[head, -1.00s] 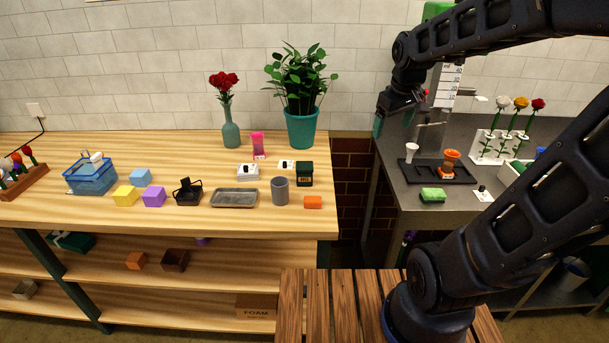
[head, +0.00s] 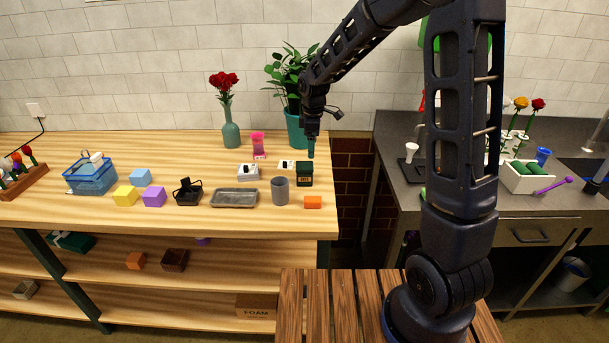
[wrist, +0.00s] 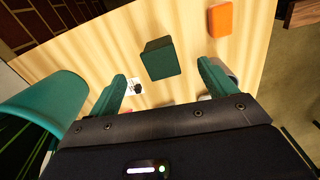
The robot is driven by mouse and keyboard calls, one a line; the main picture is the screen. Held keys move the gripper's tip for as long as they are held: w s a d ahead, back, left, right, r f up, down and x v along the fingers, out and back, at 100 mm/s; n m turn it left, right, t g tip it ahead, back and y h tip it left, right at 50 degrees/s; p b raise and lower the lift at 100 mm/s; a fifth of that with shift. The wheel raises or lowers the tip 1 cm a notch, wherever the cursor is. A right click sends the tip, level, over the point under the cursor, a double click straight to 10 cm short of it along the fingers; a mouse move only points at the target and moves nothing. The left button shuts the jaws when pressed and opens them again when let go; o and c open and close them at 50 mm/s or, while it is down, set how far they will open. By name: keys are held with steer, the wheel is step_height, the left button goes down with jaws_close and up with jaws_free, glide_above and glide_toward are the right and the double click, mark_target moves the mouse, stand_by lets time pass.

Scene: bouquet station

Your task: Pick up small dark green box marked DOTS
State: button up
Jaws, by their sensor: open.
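The small dark green box (head: 304,174) stands on the wooden counter near its right end, with small pale lettering on its front. In the wrist view the box (wrist: 160,58) shows ahead of and between my two teal fingers, apart from both. My gripper (head: 311,150) is above and just behind the box in the head view. It is open and empty in the wrist view (wrist: 162,72).
A grey cup (head: 280,190) and an orange block (head: 313,202) stand close in front of the box. White switch-like pieces (head: 286,164) lie to its left. The teal plant pot (head: 297,132) stands behind. The counter's right edge is near.

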mark_target(305, 173)
steer(key=shift+n, duration=0.6)
steer(key=a+f, duration=0.2)
steer(key=shift+w+a+f, duration=0.3)
steer(key=shift+a+f, duration=0.1)
steer(key=shift+w+f, duration=0.1)
steer(key=shift+f, duration=5.25)
steer(key=c, duration=1.1)
steer(key=shift+r, duration=0.1)
